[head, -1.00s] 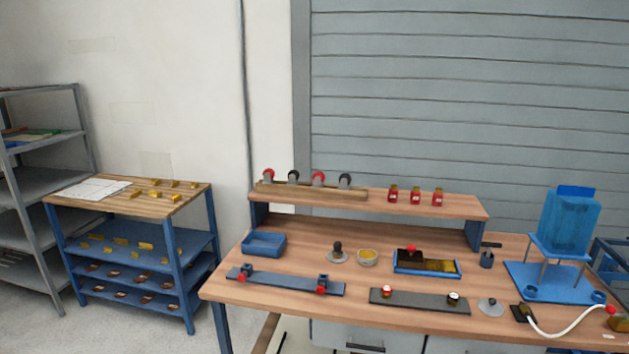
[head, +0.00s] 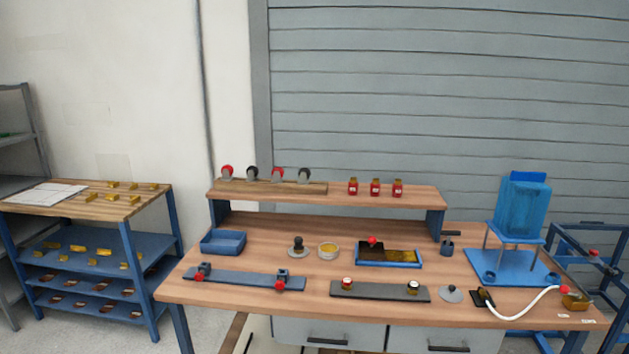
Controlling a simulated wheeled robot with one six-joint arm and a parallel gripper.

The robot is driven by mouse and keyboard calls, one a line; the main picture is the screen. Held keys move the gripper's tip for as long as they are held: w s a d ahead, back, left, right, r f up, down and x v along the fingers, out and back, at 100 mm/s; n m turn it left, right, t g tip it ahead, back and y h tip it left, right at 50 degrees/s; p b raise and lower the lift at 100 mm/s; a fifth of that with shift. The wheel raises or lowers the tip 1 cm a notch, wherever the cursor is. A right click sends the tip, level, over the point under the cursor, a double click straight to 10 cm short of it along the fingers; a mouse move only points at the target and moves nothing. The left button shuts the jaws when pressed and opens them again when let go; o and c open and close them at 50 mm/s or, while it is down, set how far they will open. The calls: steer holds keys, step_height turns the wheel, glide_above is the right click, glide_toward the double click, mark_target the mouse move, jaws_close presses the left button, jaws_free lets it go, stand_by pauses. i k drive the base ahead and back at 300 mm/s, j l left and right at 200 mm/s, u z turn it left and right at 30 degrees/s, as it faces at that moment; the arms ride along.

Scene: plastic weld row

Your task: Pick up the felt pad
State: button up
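I cannot pick out the felt pad for certain at this size. On the wooden workbench (head: 240,290) stand a grey disc with a black knob (head: 298,250), a small bowl with yellow contents (head: 329,251) and a blue-rimmed tray (head: 388,265). The tray holds a dark area and a yellow-brown area, with a red knob (head: 372,242) at its back left. My gripper is not in view.
A blue bin (head: 223,242), a blue-grey rail with clamps (head: 243,280) and a dark bar (head: 380,291) occupy the bench. A raised shelf (head: 330,198) runs behind. A blue tank (head: 522,206) and white hose (head: 530,308) stand right. A rack (head: 125,209) with yellow pieces stands left.

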mark_target(297, 249)
steer(key=i+j+z, duration=0.1)
steer(key=i+j, duration=0.6)
steer(key=i+j+z, duration=0.1)
steer(key=i+j, duration=0.55)
steer(key=j, duration=0.2)
